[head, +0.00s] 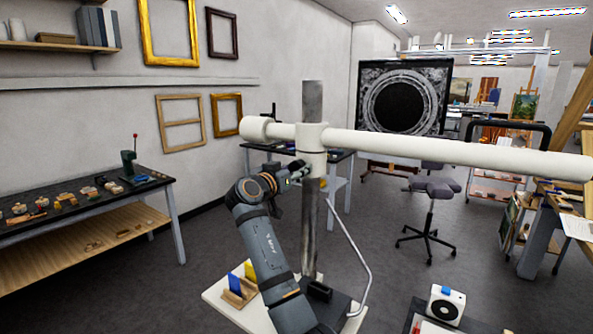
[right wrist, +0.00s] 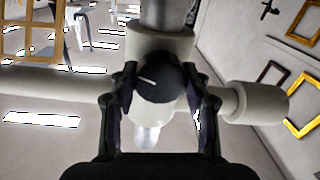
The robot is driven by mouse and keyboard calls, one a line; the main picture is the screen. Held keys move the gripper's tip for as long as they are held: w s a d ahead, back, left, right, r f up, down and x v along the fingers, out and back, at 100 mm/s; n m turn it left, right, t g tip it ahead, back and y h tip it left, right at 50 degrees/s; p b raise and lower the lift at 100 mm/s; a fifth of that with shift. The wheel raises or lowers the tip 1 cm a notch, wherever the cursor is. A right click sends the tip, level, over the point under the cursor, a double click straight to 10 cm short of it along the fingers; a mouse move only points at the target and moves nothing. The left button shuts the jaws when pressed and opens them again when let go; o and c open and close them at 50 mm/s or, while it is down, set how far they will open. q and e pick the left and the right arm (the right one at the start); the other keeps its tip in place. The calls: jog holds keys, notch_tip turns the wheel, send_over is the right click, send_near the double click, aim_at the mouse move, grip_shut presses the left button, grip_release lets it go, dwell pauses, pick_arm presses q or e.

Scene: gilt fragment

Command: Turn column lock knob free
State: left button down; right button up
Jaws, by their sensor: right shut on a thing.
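The dark round lock knob (right wrist: 160,84) shows in the right wrist view, on the white collar (right wrist: 172,45) around the metal column. A short white line on its face runs nearly sideways, dipping slightly to the right. My right gripper (right wrist: 160,98) is shut on the knob, with one finger on each side. In the head view my right gripper (head: 300,174) reaches up to the column (head: 312,105) just below the white collar (head: 311,137); I cannot make out the knob there. My left gripper is not in view.
A long white boom (head: 460,150) runs through the collar, with a short end at left. The column stands on a base with a white board (head: 225,300) and a bent metal rod (head: 358,250). A workbench (head: 85,205) stands at left, a stool (head: 433,190) behind.

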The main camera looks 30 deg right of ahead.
jog(key=shift+n, duration=0.8)
jog(key=o, duration=1.2)
jog(key=shift+c, duration=0.2)
jog(key=shift+s+a, duration=0.1)
jog(key=shift+a, duration=0.3)
jog(key=v, duration=1.1)
jog(key=shift+s, duration=0.2)
jog(key=shift+r, duration=0.1)
